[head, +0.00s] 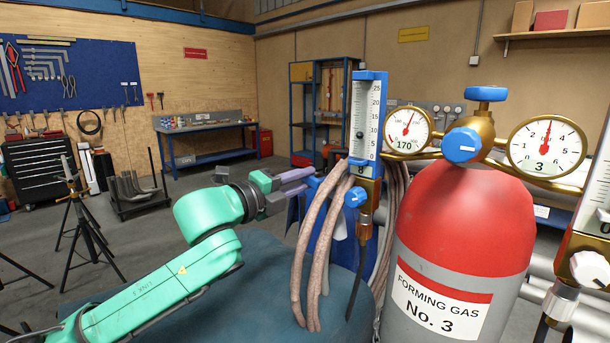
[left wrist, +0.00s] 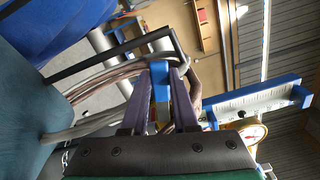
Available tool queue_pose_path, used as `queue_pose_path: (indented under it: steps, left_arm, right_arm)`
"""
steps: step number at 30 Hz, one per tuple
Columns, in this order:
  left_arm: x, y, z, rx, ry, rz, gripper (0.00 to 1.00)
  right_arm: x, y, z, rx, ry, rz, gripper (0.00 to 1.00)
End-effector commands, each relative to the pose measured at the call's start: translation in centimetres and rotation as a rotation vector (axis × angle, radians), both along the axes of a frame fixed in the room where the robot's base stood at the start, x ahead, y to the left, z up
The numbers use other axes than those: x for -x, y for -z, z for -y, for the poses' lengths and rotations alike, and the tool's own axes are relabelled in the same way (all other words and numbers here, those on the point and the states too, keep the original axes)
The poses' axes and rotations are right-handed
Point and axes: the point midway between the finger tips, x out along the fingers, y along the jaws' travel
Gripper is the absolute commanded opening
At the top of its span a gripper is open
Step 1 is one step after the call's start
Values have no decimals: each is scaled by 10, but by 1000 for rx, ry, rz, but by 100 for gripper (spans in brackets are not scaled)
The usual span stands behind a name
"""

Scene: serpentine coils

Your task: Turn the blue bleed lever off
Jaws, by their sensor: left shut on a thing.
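My left gripper (head: 308,180) reaches in from the left, just left of the flowmeter and behind the looped hoses in the head view. Its purple fingers are shut on a blue lever (left wrist: 160,82), which shows between them in the left wrist view. In the head view only a small blue part of the lever (head: 314,183) shows by the fingertips; hoses and fingers hide the rest. I cannot read the lever's exact angle. My right gripper is not in view.
The flowmeter (head: 366,125) has a blue knob (head: 355,196) below it. Pinkish hoses (head: 309,255) hang close to my fingers. A red and grey forming gas cylinder (head: 460,225) with gauges (head: 408,129) stands to the right. A tripod (head: 86,225) stands on the left floor.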

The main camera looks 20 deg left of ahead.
Motion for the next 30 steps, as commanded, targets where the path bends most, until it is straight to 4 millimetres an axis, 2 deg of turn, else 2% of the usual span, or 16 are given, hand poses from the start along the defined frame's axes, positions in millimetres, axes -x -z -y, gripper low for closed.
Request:
queue_pose_path:
  steps: [4, 13, 30]
  left_arm:
    - [-1, 10, -1, 99, -1, -44, 0]
    - [-1, 17, -2, 227, -2, -94, 0]
    - [-1, 20, -2, 263, 0, -110, 0]
  right_arm:
    - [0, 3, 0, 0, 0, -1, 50]
    - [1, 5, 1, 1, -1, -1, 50]
    - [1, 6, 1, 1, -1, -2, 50]
